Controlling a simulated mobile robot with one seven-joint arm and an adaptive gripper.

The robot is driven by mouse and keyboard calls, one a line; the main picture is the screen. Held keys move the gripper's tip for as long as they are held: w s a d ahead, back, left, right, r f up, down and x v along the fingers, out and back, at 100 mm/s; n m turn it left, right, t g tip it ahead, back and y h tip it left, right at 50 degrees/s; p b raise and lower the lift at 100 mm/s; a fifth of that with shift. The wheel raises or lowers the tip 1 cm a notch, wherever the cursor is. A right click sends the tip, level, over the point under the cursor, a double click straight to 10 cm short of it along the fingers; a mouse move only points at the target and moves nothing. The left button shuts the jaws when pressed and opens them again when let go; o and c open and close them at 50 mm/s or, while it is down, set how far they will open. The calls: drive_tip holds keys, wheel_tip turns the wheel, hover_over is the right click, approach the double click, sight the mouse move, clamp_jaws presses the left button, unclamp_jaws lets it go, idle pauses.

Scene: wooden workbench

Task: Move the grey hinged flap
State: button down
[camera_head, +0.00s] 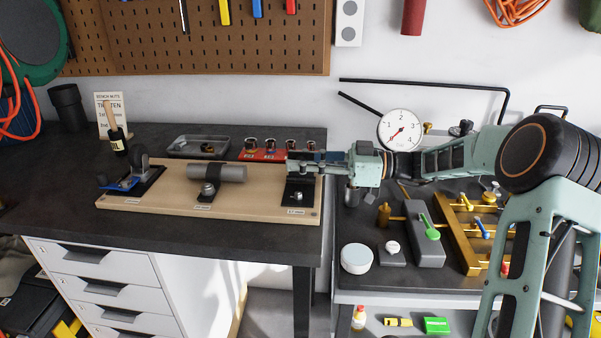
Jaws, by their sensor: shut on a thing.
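A pale wooden board (240,206) lies on the dark workbench and carries three small fixtures. The right fixture has a dark base plate (306,188) with a small round metal fitting on it. The grey hinged flap (297,171) is at this fixture, mostly hidden by my gripper. My gripper (296,163) reaches in from the right, level above the plate, with its jaws shut on the flap. The exact contact between fingers and flap is too small to see clearly.
The middle fixture holds a grey cylinder (216,173); the left one has a blue lever (123,184). A metal tray (198,146) and a red rack (277,155) stand behind. A lower right bench holds a gauge (400,129), a white round tub (356,258) and a yellow frame (466,232).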

drive_tip(key=shift+s+f+n+b, duration=0.45)
drive_tip(key=shift+n+b, duration=0.25)
drive_tip(key=shift+b, duration=1.35)
drive_tip(key=shift+s+b, duration=0.1)
drive_tip(key=shift+b, duration=0.45)
drive_tip(key=shift+r+n, duration=0.1)
drive_tip(key=shift+n, duration=0.2)
drive_tip(key=shift+s, duration=0.1)
drive_tip(key=c, duration=1.7)
unclamp_jaws()
drive_tip(key=shift+r, duration=0.1)
